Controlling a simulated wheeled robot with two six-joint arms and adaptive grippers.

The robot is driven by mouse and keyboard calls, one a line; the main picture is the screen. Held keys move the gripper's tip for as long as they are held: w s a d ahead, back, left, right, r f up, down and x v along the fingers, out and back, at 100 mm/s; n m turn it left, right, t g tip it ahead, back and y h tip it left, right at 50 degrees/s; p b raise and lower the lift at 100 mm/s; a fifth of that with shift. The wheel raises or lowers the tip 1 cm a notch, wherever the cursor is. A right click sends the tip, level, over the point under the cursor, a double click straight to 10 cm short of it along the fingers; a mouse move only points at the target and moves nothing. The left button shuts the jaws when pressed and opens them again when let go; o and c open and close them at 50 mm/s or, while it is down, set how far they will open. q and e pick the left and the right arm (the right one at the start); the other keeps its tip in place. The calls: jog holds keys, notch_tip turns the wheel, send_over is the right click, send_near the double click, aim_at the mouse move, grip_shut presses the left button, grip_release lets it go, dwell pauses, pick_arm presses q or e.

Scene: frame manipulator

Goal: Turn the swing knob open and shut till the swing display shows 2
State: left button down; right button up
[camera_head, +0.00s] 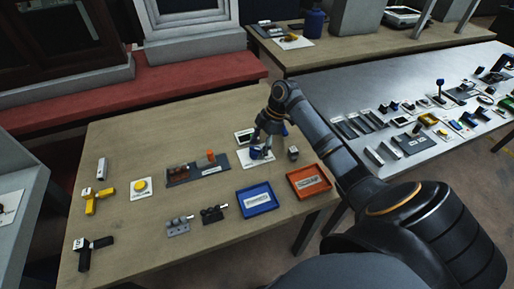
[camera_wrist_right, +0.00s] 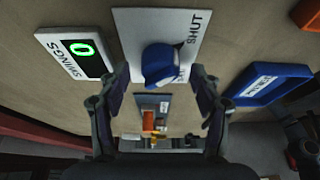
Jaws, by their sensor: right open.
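The blue swing knob (camera_wrist_right: 160,65) sits on a white plate (camera_wrist_right: 128,28) marked SHUT near its edge; another label is partly hidden by the knob. The swing display (camera_wrist_right: 82,50) beside the plate, labelled SWINGS, shows a green 0. My right gripper (camera_wrist_right: 160,76) is open, with one finger on each side of the knob; I cannot tell if either finger touches it. In the head view my right gripper (camera_head: 264,145) is over the plate (camera_head: 249,163), with the display (camera_head: 245,136) just behind.
A blue tray (camera_head: 242,208) and an orange tray (camera_head: 327,187) lie in front of the plate. A dark fixture with an orange part (camera_head: 211,155) stands to the left. A small grey block (camera_head: 293,153) is close on the right.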

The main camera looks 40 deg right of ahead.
jog(key=shift+a+f, duration=0.2)
jog(key=shift+f, duration=0.35)
jog(key=shift+c, duration=0.3)
jog(key=c, duration=1.1)
jog(key=shift+r+m+p, duration=0.25)
jog(key=shift+m+p, duration=0.05)
jog(key=shift+p, duration=0.55)
jog(key=m+t+h+p, duration=0.1)
jog(key=m+p, duration=0.3)
jog(key=p, duration=0.2)
jog(key=m+t+h+p, duration=0.1)
jog(key=m+p, duration=0.4)
jog(key=p, duration=0.1)
jog(key=m+t+h+p, duration=0.1)
jog(key=m+h+p, duration=0.1)
jog(key=m+p, duration=0.2)
jog(key=shift+s+a+m+p, duration=0.25)
jog(key=shift+a+m+p, duration=0.15)
jog(key=shift+p, duration=1.05)
jog(key=shift+f+m+h+p, duration=0.15)
jog(key=shift+m+h+p, duration=0.55)
jog(key=shift+m+p, duration=0.85)
jog(key=shift+m, duration=0.25)
